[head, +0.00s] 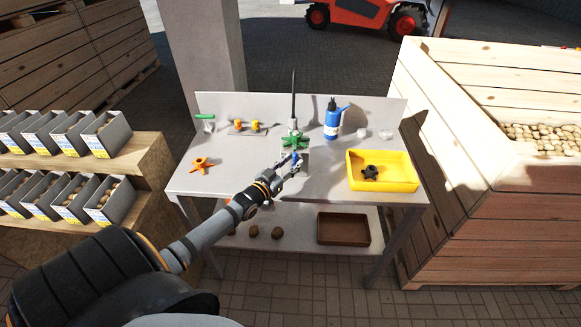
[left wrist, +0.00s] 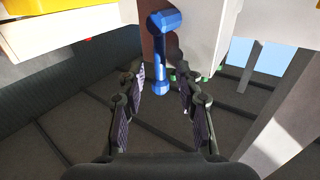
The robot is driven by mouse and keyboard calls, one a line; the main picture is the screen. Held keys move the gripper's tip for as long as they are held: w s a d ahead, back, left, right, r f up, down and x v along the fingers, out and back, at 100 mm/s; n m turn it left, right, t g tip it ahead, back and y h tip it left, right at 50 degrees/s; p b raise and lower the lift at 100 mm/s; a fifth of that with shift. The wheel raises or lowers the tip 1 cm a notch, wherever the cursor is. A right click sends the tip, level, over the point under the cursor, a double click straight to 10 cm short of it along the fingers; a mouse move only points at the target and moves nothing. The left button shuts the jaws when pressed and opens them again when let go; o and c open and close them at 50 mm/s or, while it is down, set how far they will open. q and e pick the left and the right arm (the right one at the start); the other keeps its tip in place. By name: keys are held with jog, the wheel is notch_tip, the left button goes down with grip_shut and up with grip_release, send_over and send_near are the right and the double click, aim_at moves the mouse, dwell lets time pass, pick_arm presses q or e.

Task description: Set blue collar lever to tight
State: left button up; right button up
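The blue collar lever (left wrist: 161,58) shows in the left wrist view as a blue bar with a thick head and a smaller round end. In the head view the lever (head: 295,157) is small, at the front middle of the workbench, below a green star-shaped part (head: 294,141). My left gripper (head: 288,167) reaches the lever from the front. In the left wrist view the left gripper (left wrist: 163,84) is open, with the lever's round end in the gap between its fingertips. I see no finger touching the lever. My right gripper is not in view.
On the workbench (head: 235,180) lie an orange star knob (head: 202,163), a blue bottle (head: 333,122) and a yellow tray (head: 405,184) with a black star knob (head: 370,172). A dark upright rod (head: 293,95) stands behind the green part. A wooden crate (head: 490,220) stands right.

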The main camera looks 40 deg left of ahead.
pick_arm(q)
jog(key=shift+c, duration=0.3)
grip_shut()
jog(key=shift+w+r, duration=0.1)
jog(key=shift+r, duration=0.15)
